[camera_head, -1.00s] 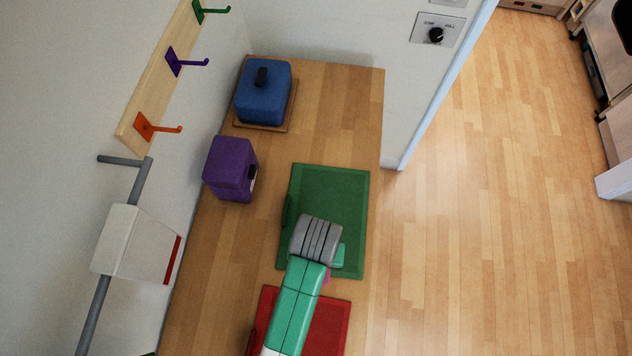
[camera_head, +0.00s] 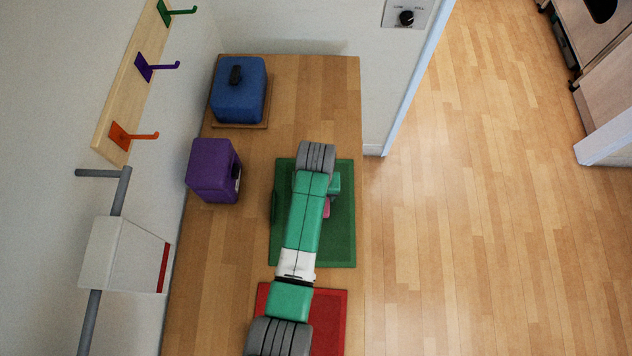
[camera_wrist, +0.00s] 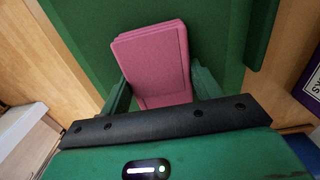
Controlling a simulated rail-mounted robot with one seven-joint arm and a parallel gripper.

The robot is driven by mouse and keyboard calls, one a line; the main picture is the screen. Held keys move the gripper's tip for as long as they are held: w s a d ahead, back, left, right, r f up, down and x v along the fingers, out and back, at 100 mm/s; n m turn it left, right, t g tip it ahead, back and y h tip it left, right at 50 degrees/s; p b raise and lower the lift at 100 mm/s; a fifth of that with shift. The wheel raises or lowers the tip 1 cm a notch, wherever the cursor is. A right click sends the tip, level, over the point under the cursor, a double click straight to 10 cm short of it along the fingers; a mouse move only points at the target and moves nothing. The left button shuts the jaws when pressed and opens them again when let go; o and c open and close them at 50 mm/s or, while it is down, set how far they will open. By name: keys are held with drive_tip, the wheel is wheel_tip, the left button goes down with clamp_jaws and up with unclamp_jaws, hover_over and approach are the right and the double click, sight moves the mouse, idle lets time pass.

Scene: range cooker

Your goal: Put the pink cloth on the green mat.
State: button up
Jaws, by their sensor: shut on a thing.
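The pink cloth (camera_wrist: 153,60) is a folded, flat block between the two green fingers of my gripper (camera_wrist: 158,92) in the wrist view. My gripper is shut on its near part. Behind the cloth the green mat (camera_wrist: 85,25) fills much of the wrist view. In the head view the green mat (camera_head: 342,235) lies on the wooden counter, and my arm covers its middle. Only a small pink edge of the cloth (camera_head: 327,208) shows there, over the mat, beside my arm. I cannot tell whether the cloth touches the mat.
A red mat (camera_head: 328,315) lies nearer on the counter (camera_head: 200,290), partly under my arm. A purple box (camera_head: 212,170) and a blue lidded block (camera_head: 238,95) stand to the left. Hooks and a grey rail line the left wall.

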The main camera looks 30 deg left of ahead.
drive_tip(key=shift+f, duration=0.15)
drive_tip(key=o, duration=1)
drive_tip(key=shift+c, duration=0.2)
wheel_tip(320, 180, up, 12)
